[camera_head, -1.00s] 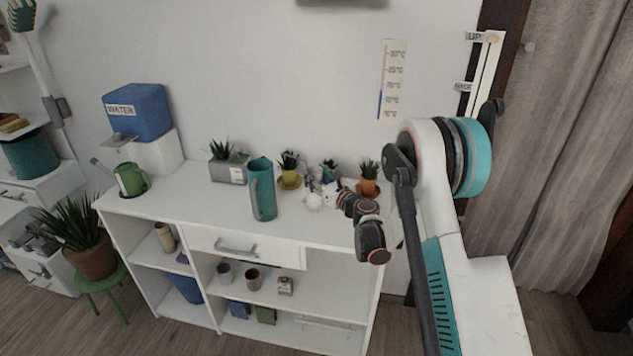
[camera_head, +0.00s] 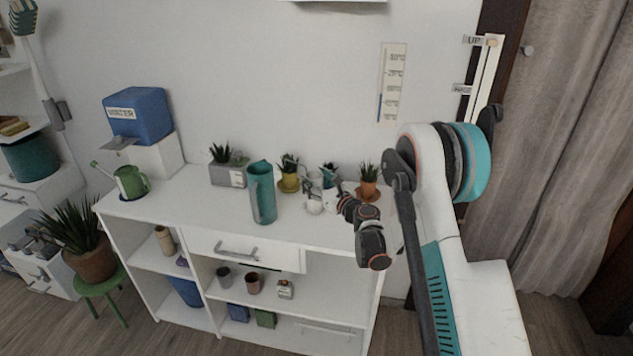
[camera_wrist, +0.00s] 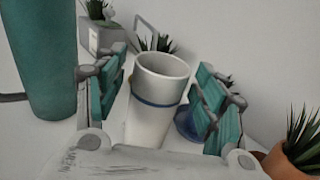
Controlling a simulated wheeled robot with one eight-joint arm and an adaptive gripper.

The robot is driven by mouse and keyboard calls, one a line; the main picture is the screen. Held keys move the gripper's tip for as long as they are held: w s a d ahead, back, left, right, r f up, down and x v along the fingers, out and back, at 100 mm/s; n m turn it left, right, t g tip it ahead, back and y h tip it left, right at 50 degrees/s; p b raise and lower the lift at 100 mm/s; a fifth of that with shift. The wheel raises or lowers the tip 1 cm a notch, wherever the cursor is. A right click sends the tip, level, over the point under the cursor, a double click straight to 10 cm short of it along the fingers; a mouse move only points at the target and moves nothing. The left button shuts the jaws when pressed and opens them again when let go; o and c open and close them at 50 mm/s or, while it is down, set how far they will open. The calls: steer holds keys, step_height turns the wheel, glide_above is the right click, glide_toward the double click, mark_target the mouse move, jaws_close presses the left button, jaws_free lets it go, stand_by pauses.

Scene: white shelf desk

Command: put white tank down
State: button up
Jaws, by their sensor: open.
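The white tank (camera_wrist: 154,100) is a tall, open-topped vessel with a blue band below its rim. It stands nearly upright between the fingers of my gripper (camera_wrist: 163,92) in the wrist view. The teal-padded fingers are spread to either side of it, and a gap shows at least on the right. Its base is hidden by the gripper's body. In the head view my gripper (camera_head: 318,190) is low over the right part of the white desk top (camera_head: 200,207), among small plants. The tank is too small and covered there to make out clearly.
A tall teal pitcher (camera_head: 262,192) stands just left of my gripper. Potted plants, one in a yellow pot (camera_head: 289,184) and one in an orange pot (camera_head: 368,188), stand close behind and to the right. The desk top left of the pitcher is clearer.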

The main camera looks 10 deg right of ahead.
steer(key=p+v, duration=0.1)
steer(key=v, duration=1)
steer(key=s+a+r+n+g+h, duration=0.1)
steer(key=s+a+r+n+g, duration=0.15)
steer(key=s+r+n, duration=0.5)
steer(key=s+a+r+n+g, duration=0.2)
steer(key=s+r+n+g, duration=0.1)
steer(key=s+r+n, duration=0.4)
steer(key=s+d+n+g+h, duration=0.2)
steer(key=s+n, duration=0.6)
steer(key=s, duration=0.5)
steer(key=s+d+n+g+h, duration=0.1)
steer(key=s+d+n+h, duration=0.3)
steer(key=s+n, duration=0.4)
steer(key=s+d, duration=0.1)
steer(key=s, duration=0.4)
steer(key=shift+s+g+h, duration=0.2)
steer(key=shift+g+h, duration=0.1)
steer(key=shift+g, duration=0.05)
steer(key=shift+n, duration=0.25)
